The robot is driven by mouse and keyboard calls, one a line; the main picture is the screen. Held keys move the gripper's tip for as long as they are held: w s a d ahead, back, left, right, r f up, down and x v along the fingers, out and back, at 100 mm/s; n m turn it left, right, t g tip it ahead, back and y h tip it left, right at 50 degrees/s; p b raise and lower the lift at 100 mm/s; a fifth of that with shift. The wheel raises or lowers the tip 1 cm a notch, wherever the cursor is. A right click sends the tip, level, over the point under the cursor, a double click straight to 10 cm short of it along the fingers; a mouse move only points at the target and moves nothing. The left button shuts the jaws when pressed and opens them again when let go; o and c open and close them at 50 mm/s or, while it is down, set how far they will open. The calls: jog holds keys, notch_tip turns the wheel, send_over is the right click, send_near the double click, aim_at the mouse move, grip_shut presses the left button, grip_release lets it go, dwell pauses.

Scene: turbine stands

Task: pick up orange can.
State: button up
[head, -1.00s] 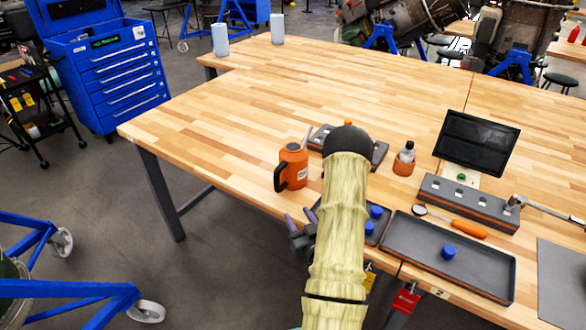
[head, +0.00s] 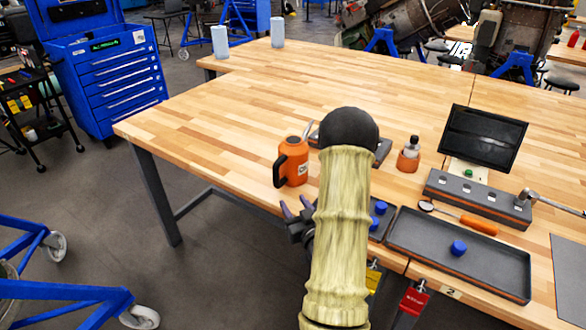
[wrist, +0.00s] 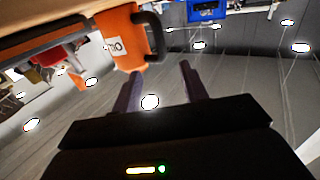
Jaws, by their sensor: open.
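The orange can (head: 293,165) stands upright on the wooden table near its front edge, with a black handle on its left side. In the wrist view the orange can (wrist: 130,42) shows at the upper left with its label and black handle, beyond the fingers. My gripper (head: 296,211) is open and empty, in front of the table edge and just below the can in the head view. Its two fingers also show in the wrist view (wrist: 160,84), apart from the can. My sleeved arm hides part of the table and trays behind it.
A grey tray (head: 479,270) with a blue cap and a small orange bottle (head: 409,156) are right of my arm. A black tilted screen (head: 483,138) stands behind a grey holder (head: 465,195). The table (head: 215,125) left of the can is clear.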

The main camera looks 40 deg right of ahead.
aim_at(277, 177)
jog(key=shift+w+d+f+b, duration=0.15)
jog(key=shift+w+b, duration=0.25)
jog(key=shift+b, duration=0.6)
jog(key=shift+w+d+f+b, duration=0.1)
jog(key=shift+w+b, duration=0.25)
jog(key=shift+b, duration=0.65)
jog(key=shift+w+r+b, duration=0.1)
jog(key=shift+w+b, duration=0.2)
jog(key=shift+b, duration=0.95)
jog(key=x, duration=0.2)
jog(key=p+x, duration=0.1)
jog(key=x, duration=0.1)
jog(key=p+x, duration=0.1)
jog(key=x, duration=0.1)
jog(key=shift+w+d+r, duration=0.1)
jog(key=shift+w+r, duration=0.15)
jog(key=shift+w, duration=0.15)
jog(key=shift+w+d+f, duration=0.1)
jog(key=shift+w, duration=0.15)
jog(key=p+x, duration=0.1)
jog(key=x, duration=0.4)
jog(key=shift+w+p, duration=0.1)
jog(key=shift+p, duration=0.2)
jog(key=shift+c, duration=0.4)
grip_shut()
